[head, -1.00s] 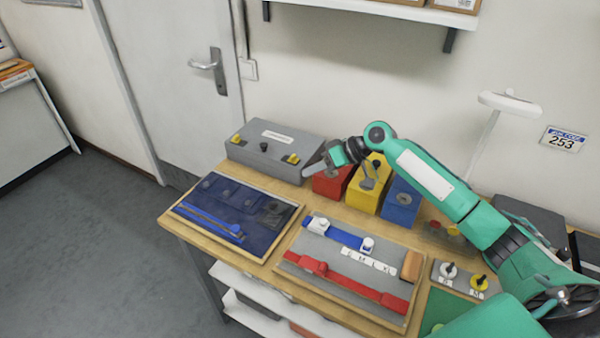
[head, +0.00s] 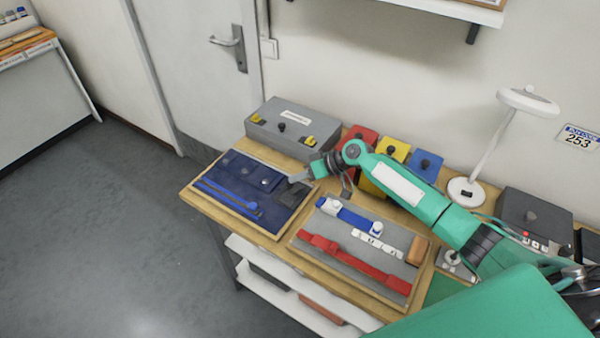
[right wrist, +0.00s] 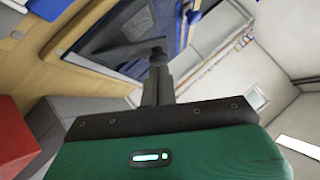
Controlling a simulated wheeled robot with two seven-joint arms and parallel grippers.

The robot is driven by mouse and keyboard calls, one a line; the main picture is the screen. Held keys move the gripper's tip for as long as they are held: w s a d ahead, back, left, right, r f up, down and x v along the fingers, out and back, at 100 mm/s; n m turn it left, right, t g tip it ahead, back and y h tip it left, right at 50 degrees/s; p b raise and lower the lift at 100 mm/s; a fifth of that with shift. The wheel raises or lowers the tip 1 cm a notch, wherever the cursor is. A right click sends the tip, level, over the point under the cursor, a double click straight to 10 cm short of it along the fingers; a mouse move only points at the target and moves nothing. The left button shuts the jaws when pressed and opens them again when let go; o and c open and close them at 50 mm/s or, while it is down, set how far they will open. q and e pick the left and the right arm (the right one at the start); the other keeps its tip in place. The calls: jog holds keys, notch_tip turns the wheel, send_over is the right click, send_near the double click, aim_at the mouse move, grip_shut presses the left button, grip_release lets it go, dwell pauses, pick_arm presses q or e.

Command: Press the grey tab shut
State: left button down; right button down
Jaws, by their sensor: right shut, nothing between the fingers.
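A dark grey tab (head: 297,191) lies at the right end of the navy fabric panel (head: 232,180), which is fixed to a wooden board on the bench. I cannot tell from here whether the tab is flat or raised. My right gripper (head: 296,180) is shut and empty, just above and behind the tab, and hides part of that corner. I cannot tell whether it touches. In the right wrist view the shut fingers (right wrist: 158,60) point toward the navy panel's edge. My left gripper is not in view.
A grey case (head: 268,133) with yellow latches stands behind the panel. Red (head: 358,139), yellow (head: 396,149) and blue boxes (head: 426,165) stand under my right arm. A grey board (head: 330,222) with blue and red straps lies to the right. A lamp (head: 467,190) stands farther right.

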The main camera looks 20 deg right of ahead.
aim_at(291, 193)
jog(key=shift+s+a+f+n+h+p, duration=0.3)
jog(key=shift+s+a+n+h, duration=0.1)
jog(key=shift+a+h, duration=0.1)
jog(key=shift+s+a+f+n+t+h, duration=0.3)
jog(key=shift+t+h, duration=0.1)
jog(key=shift+h, duration=0.1)
jog(key=shift+a+f, duration=0.1)
jog(key=shift+f, duration=0.05)
jog(key=shift+s+a+f+b, duration=0.4)
jog(key=shift+a+f+b, duration=0.1)
jog(key=shift+f, duration=0.3)
jog(key=shift+s, duration=0.1)
